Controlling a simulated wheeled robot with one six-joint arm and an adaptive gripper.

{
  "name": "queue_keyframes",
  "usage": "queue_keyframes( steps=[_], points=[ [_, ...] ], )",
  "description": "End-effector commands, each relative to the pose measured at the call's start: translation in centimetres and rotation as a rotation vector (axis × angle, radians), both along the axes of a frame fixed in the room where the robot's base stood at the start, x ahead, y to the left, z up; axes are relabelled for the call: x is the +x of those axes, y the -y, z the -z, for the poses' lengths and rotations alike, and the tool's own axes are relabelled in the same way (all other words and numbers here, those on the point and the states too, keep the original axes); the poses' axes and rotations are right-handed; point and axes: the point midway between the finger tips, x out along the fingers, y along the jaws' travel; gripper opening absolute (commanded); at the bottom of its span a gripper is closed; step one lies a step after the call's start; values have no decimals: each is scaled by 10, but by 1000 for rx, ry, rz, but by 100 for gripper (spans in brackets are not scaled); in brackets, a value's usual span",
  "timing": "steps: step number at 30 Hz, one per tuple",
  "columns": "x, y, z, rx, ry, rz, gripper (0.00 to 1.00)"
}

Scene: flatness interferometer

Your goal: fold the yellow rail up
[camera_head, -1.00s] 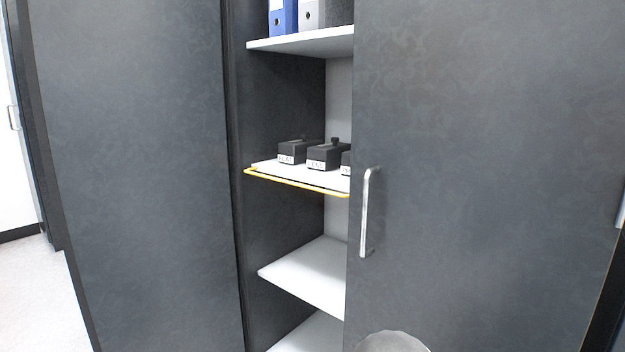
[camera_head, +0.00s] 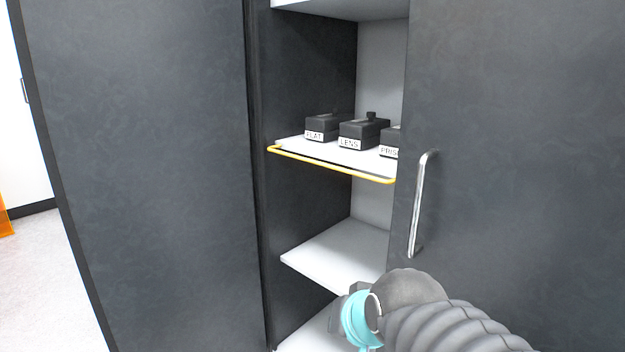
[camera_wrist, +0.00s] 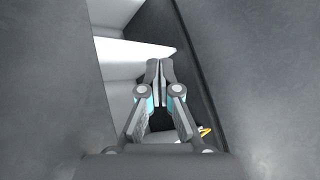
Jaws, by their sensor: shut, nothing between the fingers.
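The yellow rail (camera_head: 330,165) is a thin bar along the front edge of the middle shelf, lying low at the shelf's level. A small yellow piece (camera_wrist: 205,131), likely part of the rail, shows at the lower right in the wrist view. My gripper (camera_wrist: 160,62) is shut and empty in the wrist view, its fingertips together in front of the cabinet opening. In the head view my arm reaches in from the bottom right, below the rail and apart from it; the fingertips are hidden there.
Black boxes labelled FLAT (camera_head: 322,128), LENS (camera_head: 362,134) and PRIS... (camera_head: 389,143) stand on the middle shelf. A dark sliding or hinged door with a silver handle (camera_head: 421,205) covers the right side. Another dark panel (camera_head: 140,170) stands left. A lower white shelf (camera_head: 335,252) is empty.

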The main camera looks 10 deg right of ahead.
Motion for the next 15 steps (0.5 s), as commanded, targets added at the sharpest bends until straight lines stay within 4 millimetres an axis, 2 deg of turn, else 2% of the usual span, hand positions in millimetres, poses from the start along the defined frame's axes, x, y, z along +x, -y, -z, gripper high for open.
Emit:
queue_keyframes(
  steps=[1, 6, 12, 15],
  points=[
    [28, -10, -6, 88, 55, 56, 0],
    [115, -36, -42, 444, 262, 284, 0],
    [200, -51, -77, 889, 482, 525, 0],
    [234, -52, -90, 1122, 590, 639, 0]
  ],
)
